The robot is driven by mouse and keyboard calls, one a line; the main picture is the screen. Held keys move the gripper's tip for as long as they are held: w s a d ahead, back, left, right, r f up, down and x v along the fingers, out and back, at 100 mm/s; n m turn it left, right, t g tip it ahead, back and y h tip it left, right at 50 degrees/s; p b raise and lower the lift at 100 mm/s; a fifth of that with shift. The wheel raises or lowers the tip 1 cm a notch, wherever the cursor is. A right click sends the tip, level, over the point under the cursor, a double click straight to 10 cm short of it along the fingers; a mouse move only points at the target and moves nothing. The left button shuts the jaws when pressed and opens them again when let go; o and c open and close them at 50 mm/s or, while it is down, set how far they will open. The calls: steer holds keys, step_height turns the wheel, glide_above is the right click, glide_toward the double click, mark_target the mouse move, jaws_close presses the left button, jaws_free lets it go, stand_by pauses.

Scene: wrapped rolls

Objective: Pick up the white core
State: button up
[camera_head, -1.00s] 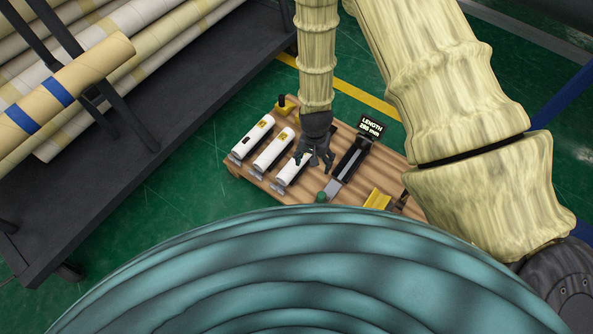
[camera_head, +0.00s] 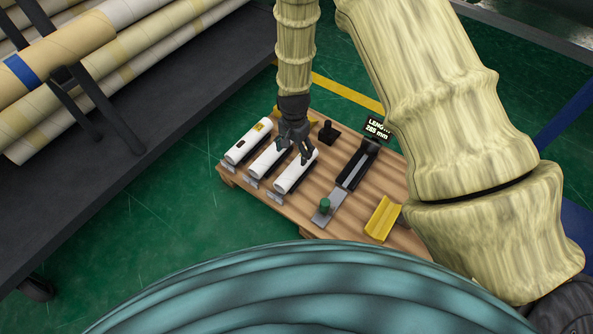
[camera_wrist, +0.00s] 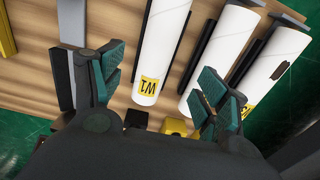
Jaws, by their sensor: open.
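Three white cores lie side by side on a wooden board. The right one (camera_head: 294,174) shows in the wrist view (camera_wrist: 163,45) with a yellow label reading "W1". The middle core (camera_head: 268,160) is beside it, also in the wrist view (camera_wrist: 222,48). The left core (camera_head: 246,143) has a dark mark, also visible in the wrist view (camera_wrist: 272,68). My gripper (camera_head: 299,154) is open and empty above the far ends of the right and middle cores. In the wrist view its fingers (camera_wrist: 158,92) appear on either side of the labelled end. The exact height gap cannot be told.
A black measuring rail (camera_head: 357,168) with a "288 mm" display (camera_head: 377,128) is right of the cores. A dark rack (camera_head: 150,115) with long rolls is left. A teal ribbed surface (camera_head: 300,290) fills the front.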

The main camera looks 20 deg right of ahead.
mark_target(297, 164)
step_height(297, 164, down, 4)
steer(key=shift+f+b, duration=0.2)
steer(key=shift+b, duration=0.6)
steer(key=shift+d+f+b, duration=0.2)
steer(key=shift+f+b, duration=0.85)
steer(key=shift+f, duration=0.25)
steer(key=shift+d+f+b, duration=0.2)
steer(key=shift+f+b, duration=0.8)
steer(key=shift+f, duration=0.25)
steer(key=c, duration=1.2)
